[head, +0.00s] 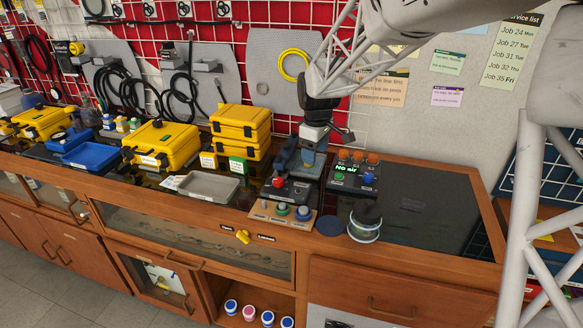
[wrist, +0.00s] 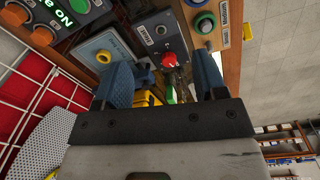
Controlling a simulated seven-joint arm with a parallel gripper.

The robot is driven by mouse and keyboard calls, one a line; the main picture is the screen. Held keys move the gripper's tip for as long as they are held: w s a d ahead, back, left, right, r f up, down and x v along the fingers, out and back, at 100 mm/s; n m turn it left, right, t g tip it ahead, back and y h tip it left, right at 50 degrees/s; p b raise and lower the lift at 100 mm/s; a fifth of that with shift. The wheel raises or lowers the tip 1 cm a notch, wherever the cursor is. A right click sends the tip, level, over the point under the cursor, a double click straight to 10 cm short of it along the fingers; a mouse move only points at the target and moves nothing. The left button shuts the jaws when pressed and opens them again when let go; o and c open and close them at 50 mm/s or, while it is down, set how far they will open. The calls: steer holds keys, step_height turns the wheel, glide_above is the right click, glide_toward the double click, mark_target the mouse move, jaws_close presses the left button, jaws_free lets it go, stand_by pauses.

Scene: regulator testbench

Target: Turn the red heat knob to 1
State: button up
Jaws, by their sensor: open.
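The red heat knob (head: 278,182) sits at the left end of a dark control box (head: 296,191) on the bench. In the wrist view the knob (wrist: 168,61) shows on the box's grey face, beside a small labelled plate. Its scale marks and pointer are too small to read. My gripper (head: 301,160) hangs just behind and above the box. In the wrist view the gripper (wrist: 161,66) has its two blue fingers apart, with the knob seen between them. Nothing is held, and I cannot tell whether a finger touches the box.
A display box (head: 355,176) reading "NO air" with orange knobs stands right of the control box. A grey tray (head: 208,186) and yellow cases (head: 160,146) stand left. The dark bench top at right is mostly clear.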

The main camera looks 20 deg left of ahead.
mark_target(278, 179)
steer(key=w+a+f+n, duration=0.1)
steer(key=a+f, duration=0.1)
steer(key=a, duration=0.2)
steer(key=w+a+f+n, duration=0.1)
steer(key=a+f, duration=0.2)
steer(key=a, duration=0.1)
steer(key=w+a+f+n, duration=0.1)
steer(key=w+a+f, duration=0.1)
steer(key=a, duration=0.2)
steer(key=shift+a+f+n, duration=0.3)
steer(key=shift+a+f, duration=0.05)
steer(key=shift+a, duration=0.05)
steer(key=shift+f, duration=0.15)
steer(key=shift+f, duration=3.75)
steer(key=shift+c, duration=0.3)
steer(key=c, duration=0.9)
steer(key=shift+o, duration=0.2)
